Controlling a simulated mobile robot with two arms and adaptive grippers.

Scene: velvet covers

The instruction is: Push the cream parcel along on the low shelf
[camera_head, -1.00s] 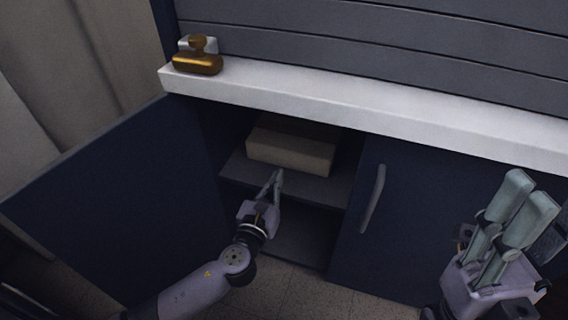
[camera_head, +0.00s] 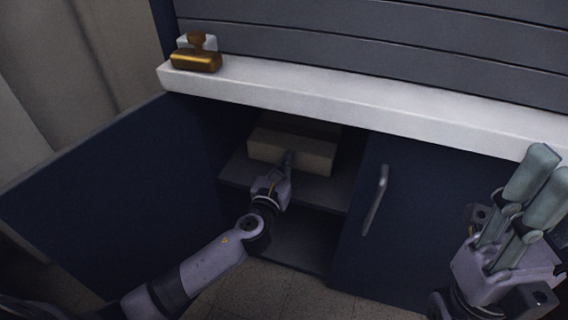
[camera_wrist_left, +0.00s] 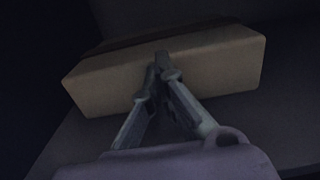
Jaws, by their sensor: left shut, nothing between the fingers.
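The cream parcel (camera_head: 315,160) is a flat box lying on the low shelf (camera_head: 325,191) inside the open cupboard. It also shows in the left wrist view (camera_wrist_left: 215,72), with its long front face toward me. My left gripper (camera_head: 289,157) is shut and empty, its tips together at about the middle of that face. In the left wrist view the fingertips (camera_wrist_left: 160,66) overlap the face; they look at or very near it, but contact is not certain. My right gripper (camera_head: 551,168) is held apart at the right, its fingers parallel with a gap and nothing between them.
An open dark blue door (camera_head: 110,205) stands left of my left arm. A closed door with a grey handle (camera_head: 375,200) is on the right. The white counter (camera_head: 350,108) overhangs the shelf and carries a brass-coloured object (camera_head: 196,61). Bare shelf shows in front of the parcel.

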